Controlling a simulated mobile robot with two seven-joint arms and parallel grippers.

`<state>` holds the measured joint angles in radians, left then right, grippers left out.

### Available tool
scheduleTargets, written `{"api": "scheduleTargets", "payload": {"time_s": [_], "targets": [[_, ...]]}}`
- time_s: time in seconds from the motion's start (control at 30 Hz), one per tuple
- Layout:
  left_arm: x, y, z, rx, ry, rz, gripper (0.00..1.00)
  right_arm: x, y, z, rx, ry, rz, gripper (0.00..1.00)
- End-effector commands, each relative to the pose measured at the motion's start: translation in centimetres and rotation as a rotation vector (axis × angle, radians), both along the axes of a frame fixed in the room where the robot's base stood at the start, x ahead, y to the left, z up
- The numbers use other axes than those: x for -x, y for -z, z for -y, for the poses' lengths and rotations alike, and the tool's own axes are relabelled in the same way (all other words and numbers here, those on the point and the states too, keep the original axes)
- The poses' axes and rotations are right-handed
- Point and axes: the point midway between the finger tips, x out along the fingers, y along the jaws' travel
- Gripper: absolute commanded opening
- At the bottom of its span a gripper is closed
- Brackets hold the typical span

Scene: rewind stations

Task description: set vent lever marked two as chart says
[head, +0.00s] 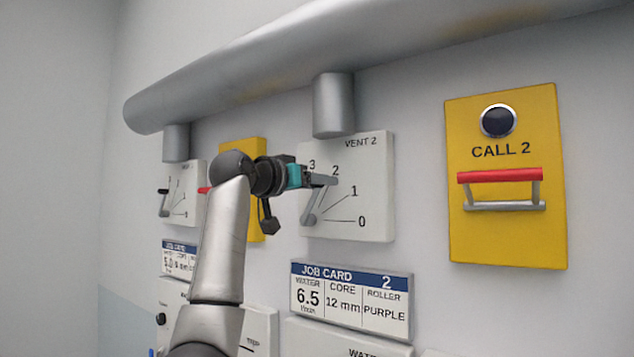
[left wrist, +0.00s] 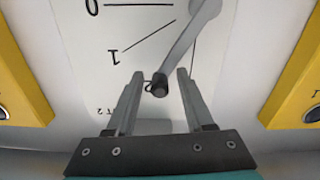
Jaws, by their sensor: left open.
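The VENT 2 panel (head: 372,205) is a white plate on the wall with a dial marked 0, 1, 2 and 3. Its grey lever (head: 313,205) rises from a pivot at the lower left towards the 2; its exact setting is hard to tell. My left gripper (head: 322,180) is at the lever's upper end. My right gripper is out of view. No chart is recognisable.
A thick grey pipe (head: 260,70) runs above the panels. A yellow CALL 2 board (head: 505,220) with a red-barred handle stands at the right. JOB CARD 2 (head: 350,300) is below the vent panel. Another vent panel (head: 190,205) is at the left.

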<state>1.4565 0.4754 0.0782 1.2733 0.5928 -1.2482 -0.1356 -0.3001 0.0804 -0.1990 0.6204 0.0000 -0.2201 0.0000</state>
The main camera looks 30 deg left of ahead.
Motion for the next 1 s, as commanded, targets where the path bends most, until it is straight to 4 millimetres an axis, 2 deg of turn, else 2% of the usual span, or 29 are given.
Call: {"api": "scheduleTargets", "payload": {"time_s": [0.07,0.4,0.5,1.0], "targets": [[0.01,0.01,0.02,0.0,0.0,0.0,0.47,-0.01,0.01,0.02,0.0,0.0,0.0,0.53],[0.04,-0.02,0.02,0.001,0.001,0.0,0.09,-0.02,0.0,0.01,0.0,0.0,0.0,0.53],[0.04,-0.02,0.02,0.001,0.001,0.0,0.0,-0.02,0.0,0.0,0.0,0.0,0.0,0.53],[0.04,-0.01,0.07,0.002,0.003,0.0,0.0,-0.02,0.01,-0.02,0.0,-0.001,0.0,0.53]]}}
